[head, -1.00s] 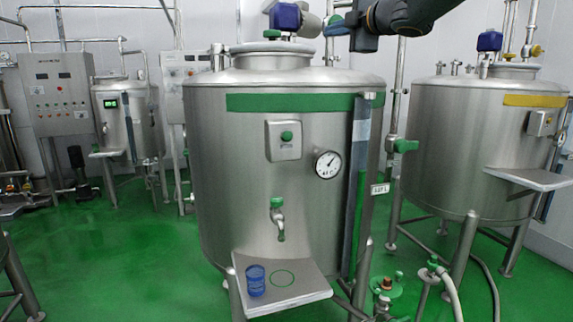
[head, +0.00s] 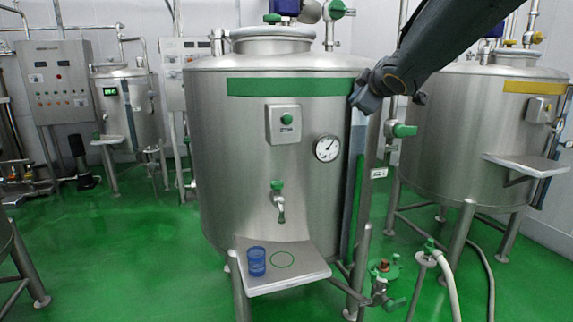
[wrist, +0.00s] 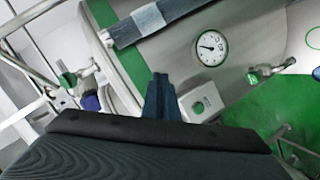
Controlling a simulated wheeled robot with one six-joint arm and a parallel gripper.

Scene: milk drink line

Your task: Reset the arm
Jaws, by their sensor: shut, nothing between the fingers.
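My arm (head: 440,45) reaches in from the top right of the head view, in front of the large tank's upper right side. My gripper (head: 358,103) points down and left near the right end of the tank's green band. In the wrist view the dark fingers (wrist: 160,85) are together and empty, with the tank front beyond them. I cannot tell the exact gap between the gripper and the tank.
The steel tank (head: 235,150) has a dial gauge (head: 327,148), a green button box (head: 284,124) and a tap (head: 278,200). A blue cup (head: 256,261) stands on its shelf (head: 315,268) beside an empty green ring. A yellow-banded tank (head: 450,130) stands right.

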